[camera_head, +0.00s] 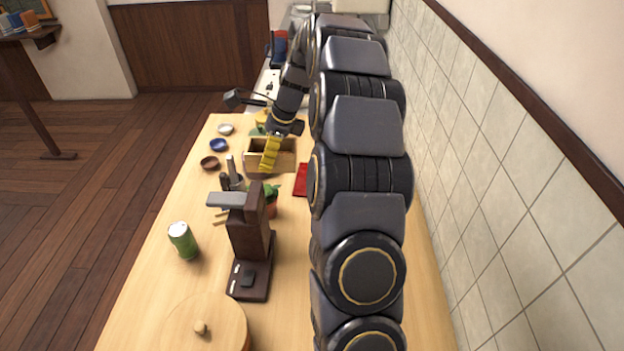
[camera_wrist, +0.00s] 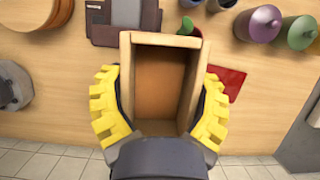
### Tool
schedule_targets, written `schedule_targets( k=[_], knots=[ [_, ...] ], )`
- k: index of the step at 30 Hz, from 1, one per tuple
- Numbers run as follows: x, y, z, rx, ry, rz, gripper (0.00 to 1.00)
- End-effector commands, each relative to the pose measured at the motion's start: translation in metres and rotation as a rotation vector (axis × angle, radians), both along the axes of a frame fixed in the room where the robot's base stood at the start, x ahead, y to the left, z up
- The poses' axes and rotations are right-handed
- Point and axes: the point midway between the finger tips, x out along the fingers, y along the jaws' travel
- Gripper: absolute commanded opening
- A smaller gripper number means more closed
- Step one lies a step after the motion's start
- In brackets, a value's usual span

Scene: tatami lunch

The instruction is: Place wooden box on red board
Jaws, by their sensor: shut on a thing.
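The wooden box (camera_head: 254,158) is an open-topped, empty light-wood box. In the wrist view the box (camera_wrist: 160,38) sits between the two yellow-padded fingers of my gripper (camera_wrist: 160,110), which is shut on its sides. My gripper also shows in the head view (camera_head: 270,153), at the box. The red board (camera_head: 301,180) lies flat on the counter, just to the right of the box and partly hidden behind my arm. In the wrist view the red board (camera_wrist: 232,80) shows beside the right finger, partly covered. I cannot tell whether the box touches the counter.
A dark brown coffee machine (camera_head: 250,240), a potted plant (camera_head: 271,200) and a green can (camera_head: 183,241) stand nearer on the counter (camera_head: 150,290). Small bowls (camera_head: 218,145) line the left edge. A round wooden lid (camera_head: 205,325) is at the front. A tiled wall (camera_head: 500,150) bounds the right.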

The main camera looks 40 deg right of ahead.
Motion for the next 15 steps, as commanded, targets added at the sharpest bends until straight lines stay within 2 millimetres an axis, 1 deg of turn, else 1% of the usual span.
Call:
schedule_targets(
  k=[1, 3, 6, 12, 13, 15],
  knots=[
    [-0.011, -0.016, 0.000, 0.001, 0.001, -0.078, 0.35],
    [-0.021, -0.033, 0.001, 0.000, 0.002, -0.164, 0.35],
    [-0.035, -0.052, 0.001, -0.003, 0.001, -0.265, 0.35],
    [-0.058, -0.079, 0.000, -0.002, 0.003, -0.424, 0.35],
    [-0.059, -0.081, -0.003, -0.002, 0.003, -0.436, 0.35],
    [-0.057, -0.078, -0.018, 0.001, 0.006, -0.427, 0.35]
  ],
)
